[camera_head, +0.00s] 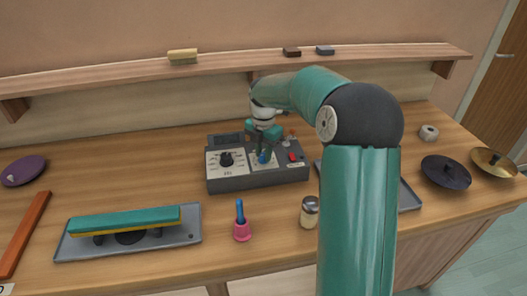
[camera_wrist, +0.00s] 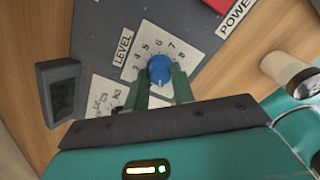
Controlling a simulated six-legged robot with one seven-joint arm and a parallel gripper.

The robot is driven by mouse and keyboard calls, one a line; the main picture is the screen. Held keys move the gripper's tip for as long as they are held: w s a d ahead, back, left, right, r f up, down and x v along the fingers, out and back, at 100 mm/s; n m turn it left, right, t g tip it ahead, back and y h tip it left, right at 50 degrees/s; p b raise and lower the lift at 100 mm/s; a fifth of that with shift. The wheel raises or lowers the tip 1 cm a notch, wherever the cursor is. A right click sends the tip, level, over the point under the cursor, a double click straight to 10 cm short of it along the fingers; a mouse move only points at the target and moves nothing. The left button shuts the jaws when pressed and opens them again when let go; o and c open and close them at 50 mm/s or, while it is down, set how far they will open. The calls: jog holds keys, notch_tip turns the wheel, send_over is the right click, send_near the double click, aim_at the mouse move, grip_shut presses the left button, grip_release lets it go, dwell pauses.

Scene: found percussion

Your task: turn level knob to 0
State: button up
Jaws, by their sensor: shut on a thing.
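The blue level knob (camera_wrist: 160,68) sits on a white number plate (camera_wrist: 146,50) with a "LEVEL" label (camera_wrist: 123,46) beside it. Digits from about 3 to 8 show around the knob; the part of the scale towards my gripper is hidden. My gripper (camera_wrist: 161,76) is shut on the knob, one green finger on each side. I cannot tell clearly which number the knob points at. In the head view the knob (camera_head: 264,157) shows under my gripper (camera_head: 263,150), on the dark control box (camera_head: 230,184).
A black knob (camera_head: 226,159) and a red switch (camera_head: 292,157) flank the level knob on the same box. A tray (camera_head: 80,246) lies front left. A shelf (camera_head: 225,62) runs behind.

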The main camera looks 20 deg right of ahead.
aim_at(263, 155)
jog(key=shift+n, duration=0.5)
jog(key=o, duration=1)
notch_tip(263, 155, up, 14)
jog(key=shift+f, duration=0.1)
